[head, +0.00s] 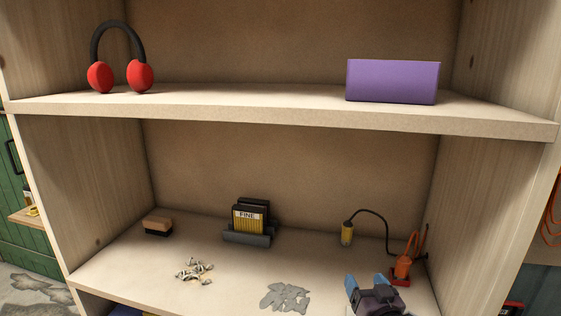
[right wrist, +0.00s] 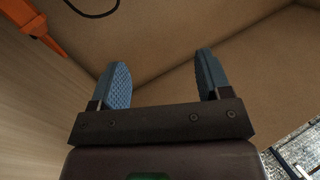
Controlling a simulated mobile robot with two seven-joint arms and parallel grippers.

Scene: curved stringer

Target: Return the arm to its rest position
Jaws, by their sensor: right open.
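My right gripper (head: 365,281) shows at the bottom right of the head view, over the front of the lower shelf. Its two blue fingertips stand apart with nothing between them. In the right wrist view the gripper (right wrist: 163,78) is open and empty, with bare shelf-unit boards beyond the fingers. Most of the right arm is out of the head view. My left gripper is in neither view.
An orange tool (head: 403,266) with a black cable and a yellow-bodied item (head: 347,235) stand near the gripper. Grey scraps (head: 286,297) lie to its left. The upper shelf (head: 250,107) holds red earmuffs (head: 140,76) and a purple box (head: 393,81).

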